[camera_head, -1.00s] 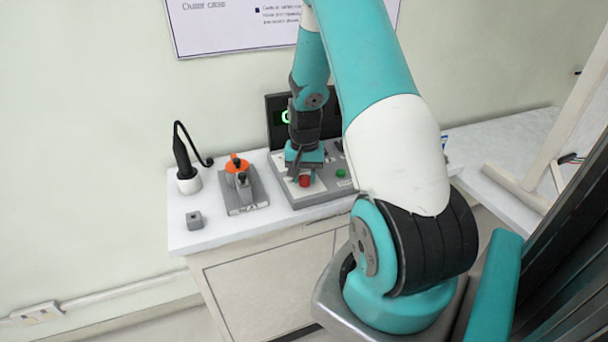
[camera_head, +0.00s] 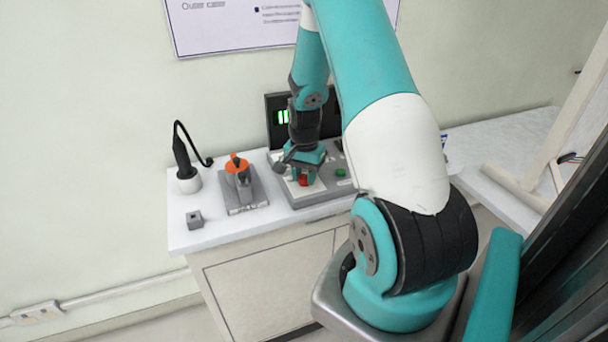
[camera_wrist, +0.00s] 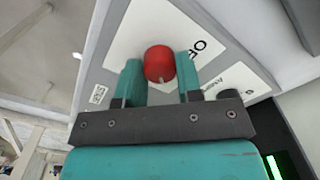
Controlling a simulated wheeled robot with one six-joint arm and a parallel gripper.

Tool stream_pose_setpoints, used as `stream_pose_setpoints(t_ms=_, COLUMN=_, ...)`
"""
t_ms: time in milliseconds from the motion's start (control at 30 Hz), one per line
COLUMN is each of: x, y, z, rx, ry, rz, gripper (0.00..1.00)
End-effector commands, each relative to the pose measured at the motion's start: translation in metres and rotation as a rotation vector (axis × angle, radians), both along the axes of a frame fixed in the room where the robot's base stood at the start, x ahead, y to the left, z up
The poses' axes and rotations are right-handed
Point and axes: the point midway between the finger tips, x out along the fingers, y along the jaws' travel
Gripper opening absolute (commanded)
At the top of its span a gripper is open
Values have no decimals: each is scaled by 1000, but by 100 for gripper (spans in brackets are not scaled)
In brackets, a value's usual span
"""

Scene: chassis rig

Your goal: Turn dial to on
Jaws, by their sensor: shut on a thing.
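The red dial (camera_head: 303,181) sits on the white plate of a grey control panel, below my gripper (camera_head: 304,176). In the wrist view the round red dial (camera_wrist: 159,63) has a small pale mark on its lower edge. My gripper (camera_wrist: 160,76) has one teal finger on each side of it and is shut on it. Part of the lettering "OF" shows on the white plate beside the dial. The rest of the lettering is hidden or cut off.
A green button (camera_head: 341,172) is on the panel to the right. A dark display (camera_head: 279,118) with green marks stands behind. To the left are a grey device with an orange top (camera_head: 238,166), a black corded tool (camera_head: 183,158) and a small grey block (camera_head: 195,219).

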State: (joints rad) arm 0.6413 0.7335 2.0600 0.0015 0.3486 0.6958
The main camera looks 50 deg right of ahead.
Motion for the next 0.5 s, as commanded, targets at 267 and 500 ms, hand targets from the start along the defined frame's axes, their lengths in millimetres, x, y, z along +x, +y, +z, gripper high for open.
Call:
stream_pose_setpoints(t_ms=267, x=2, y=1, z=1, rx=2, ry=-6, rz=5, gripper=59)
stream_pose_setpoints(t_ms=500, x=0, y=0, z=1, rx=2, ry=-3, rz=2, gripper=59)
